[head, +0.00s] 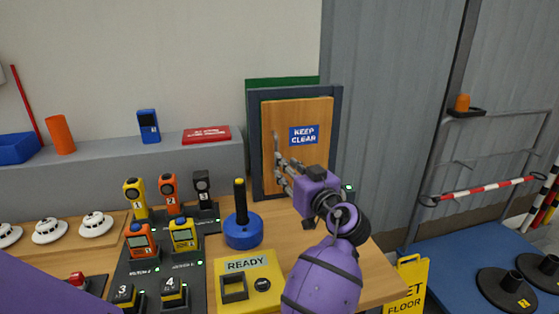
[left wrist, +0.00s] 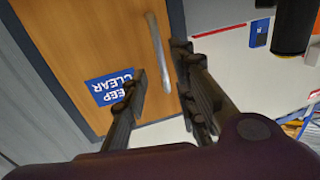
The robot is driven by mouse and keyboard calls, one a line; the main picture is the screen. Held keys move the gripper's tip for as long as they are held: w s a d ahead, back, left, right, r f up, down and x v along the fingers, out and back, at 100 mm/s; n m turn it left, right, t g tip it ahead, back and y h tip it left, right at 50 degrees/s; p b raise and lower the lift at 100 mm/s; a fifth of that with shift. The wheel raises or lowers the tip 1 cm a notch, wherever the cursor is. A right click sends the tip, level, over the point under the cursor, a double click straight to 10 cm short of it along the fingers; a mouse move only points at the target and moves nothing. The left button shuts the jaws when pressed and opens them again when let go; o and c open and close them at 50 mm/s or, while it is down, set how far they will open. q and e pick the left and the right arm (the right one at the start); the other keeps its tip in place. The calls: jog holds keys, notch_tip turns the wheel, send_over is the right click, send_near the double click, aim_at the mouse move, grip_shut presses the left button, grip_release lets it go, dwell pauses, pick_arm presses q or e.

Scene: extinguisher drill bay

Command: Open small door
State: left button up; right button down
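The small door (head: 312,165) is a wooden panel in a dark grey frame (head: 255,150) at the back of the bench, and it looks shut. It bears a blue KEEP CLEAR sign (head: 304,135). A grey upright bar handle (head: 276,146) is on its left side. My left gripper (head: 279,172) is in front of the door at the handle. In the left wrist view its fingers (left wrist: 160,82) are apart, with the handle (left wrist: 157,45) in line with the gap between them. I cannot tell whether they touch it. My right gripper is not in view.
A blue round base with a black-and-yellow post (head: 242,230) stands left of my arm. A yellow READY box (head: 248,282) is in front. Several handheld devices stand on dark chargers (head: 200,275). A grey ledge (head: 100,180) runs left of the door. A trolley (head: 480,215) is at the right.

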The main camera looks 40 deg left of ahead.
pick_arm(q)
jog(key=p+x, duration=0.1)
jog(key=x, duration=0.4)
jog(key=shift+w+a, duration=0.15)
jog(key=shift+a, duration=0.05)
grip_shut()
